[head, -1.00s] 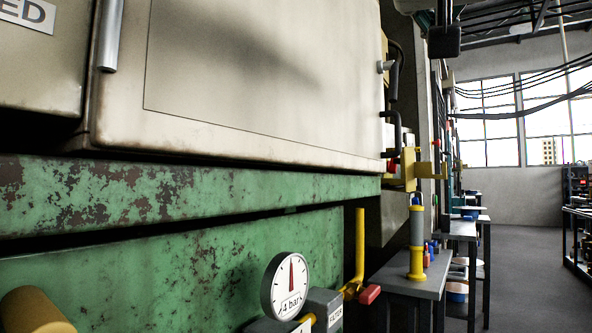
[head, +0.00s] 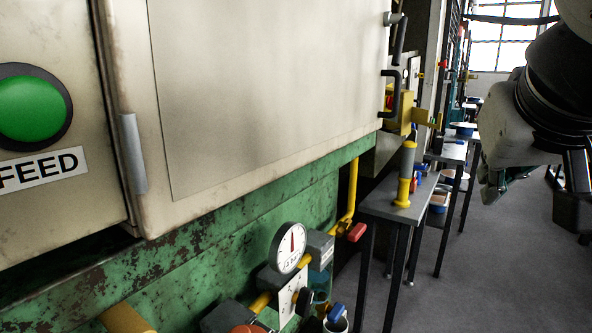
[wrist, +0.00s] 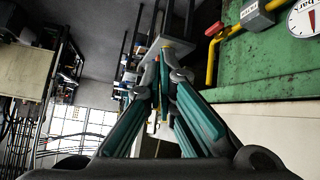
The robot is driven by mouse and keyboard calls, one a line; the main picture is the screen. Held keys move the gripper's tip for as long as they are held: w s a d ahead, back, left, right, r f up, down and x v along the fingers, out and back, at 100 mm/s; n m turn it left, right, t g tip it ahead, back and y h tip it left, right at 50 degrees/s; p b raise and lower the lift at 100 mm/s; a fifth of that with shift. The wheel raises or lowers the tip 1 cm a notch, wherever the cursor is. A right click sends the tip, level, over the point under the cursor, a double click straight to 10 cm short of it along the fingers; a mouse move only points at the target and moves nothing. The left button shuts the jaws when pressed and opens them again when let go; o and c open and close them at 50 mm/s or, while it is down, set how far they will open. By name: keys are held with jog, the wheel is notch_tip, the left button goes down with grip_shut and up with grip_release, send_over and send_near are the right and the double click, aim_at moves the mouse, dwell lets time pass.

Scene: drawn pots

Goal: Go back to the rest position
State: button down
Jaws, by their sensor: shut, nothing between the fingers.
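My gripper (wrist: 163,58) shows in the wrist view with its two teal fingers meeting at the tips, shut with nothing between them. In the head view my dark and pale arm end hangs at the upper right, over the open floor, apart from the machine. The fingertips cannot be made out clearly there.
A green, rust-worn machine (head: 200,250) with a pale door (head: 270,90) fills the left. A gauge (head: 289,248), yellow pipe (head: 351,190) and green button (head: 30,108) are on it. Small grey tables (head: 400,205) stand beyond. The grey floor (head: 490,270) is clear at right.

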jog(key=s+a+f+n+g+y+p, duration=0.1)
jog(key=s+f+g+y+p, duration=0.1)
jog(key=s+p, duration=0.3)
jog(key=s+a+f+n+g+y+p, duration=0.1)
jog(key=s+f+p, duration=0.3)
jog(key=s, duration=0.6)
jog(key=shift+a+g+y+p, duration=0.5)
jog(key=shift+g+p, duration=0.2)
jog(key=shift+g, duration=0.1)
